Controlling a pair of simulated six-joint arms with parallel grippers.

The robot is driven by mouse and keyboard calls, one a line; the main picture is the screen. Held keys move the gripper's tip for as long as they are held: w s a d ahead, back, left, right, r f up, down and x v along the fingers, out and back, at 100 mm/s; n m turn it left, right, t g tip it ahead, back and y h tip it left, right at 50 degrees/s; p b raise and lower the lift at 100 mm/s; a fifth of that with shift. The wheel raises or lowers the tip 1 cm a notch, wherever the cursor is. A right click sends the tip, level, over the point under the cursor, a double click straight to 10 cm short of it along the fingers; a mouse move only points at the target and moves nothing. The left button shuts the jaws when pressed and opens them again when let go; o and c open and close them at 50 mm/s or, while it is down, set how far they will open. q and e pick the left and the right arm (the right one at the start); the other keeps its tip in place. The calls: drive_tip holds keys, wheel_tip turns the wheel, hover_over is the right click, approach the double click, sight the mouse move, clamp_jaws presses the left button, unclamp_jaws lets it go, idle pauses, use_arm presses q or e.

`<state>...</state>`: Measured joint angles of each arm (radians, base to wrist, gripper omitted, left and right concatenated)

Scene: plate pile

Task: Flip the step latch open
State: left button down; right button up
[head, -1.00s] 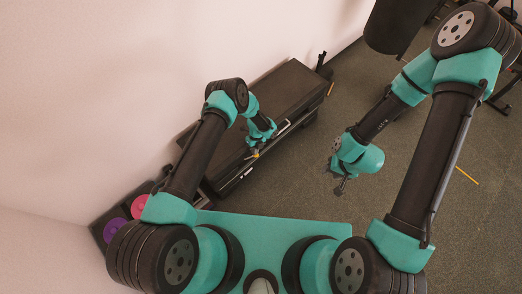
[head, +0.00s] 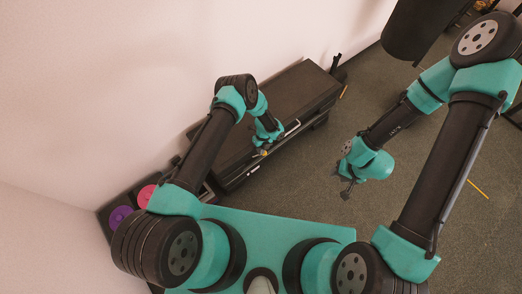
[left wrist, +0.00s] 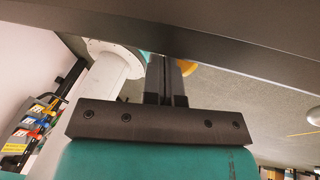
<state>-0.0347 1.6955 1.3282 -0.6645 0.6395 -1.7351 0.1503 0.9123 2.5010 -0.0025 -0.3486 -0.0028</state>
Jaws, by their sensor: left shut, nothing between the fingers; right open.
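A long dark step (head: 283,97) stands along the wall in the head view. A small yellow piece (head: 265,153), perhaps the latch, shows at its front edge; its position is too small to read. My left gripper (head: 263,146) is at this front edge, close to the yellow piece. In the left wrist view its fingers (left wrist: 165,65) are shut with nothing between them. A yellow piece (left wrist: 188,69) shows just beside and partly behind them; I cannot tell whether they touch. My right gripper (head: 346,190) is open and empty above the floor, right of the step.
A pale rail or handle (head: 293,128) runs along the step's front edge. Pink (head: 146,195) and purple (head: 120,217) discs are at the lower left by the wall. A dark object (head: 420,27) stands at the upper right. Carpeted floor (head: 320,160) in front of the step is clear.

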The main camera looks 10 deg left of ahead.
use_arm(q)
drive_tip(key=shift+a+r, duration=0.2)
drive_tip(key=shift+r, duration=0.4)
drive_tip(key=v, duration=1.2)
drive_tip(key=shift+w+a, duration=0.15)
drive_tip(key=s+a+r+n+t+h, duration=0.1)
drive_tip(key=s+a+r+n, duration=0.3)
drive_tip(key=s+n, duration=0.4)
drive_tip(key=s+a+r+n+t+h, duration=0.2)
drive_tip(key=s+a+r+n, duration=0.2)
drive_tip(key=s+r+n, duration=0.3)
drive_tip(key=s+a+r+n+t+h, duration=0.1)
drive_tip(key=s+a+r+n, duration=0.4)
drive_tip(key=n, duration=1)
drive_tip(key=s+t, duration=0.1)
drive_tip(key=s, duration=0.2)
drive_tip(key=shift+s+r+h, duration=0.3)
drive_tip(key=shift+s+r, duration=0.05)
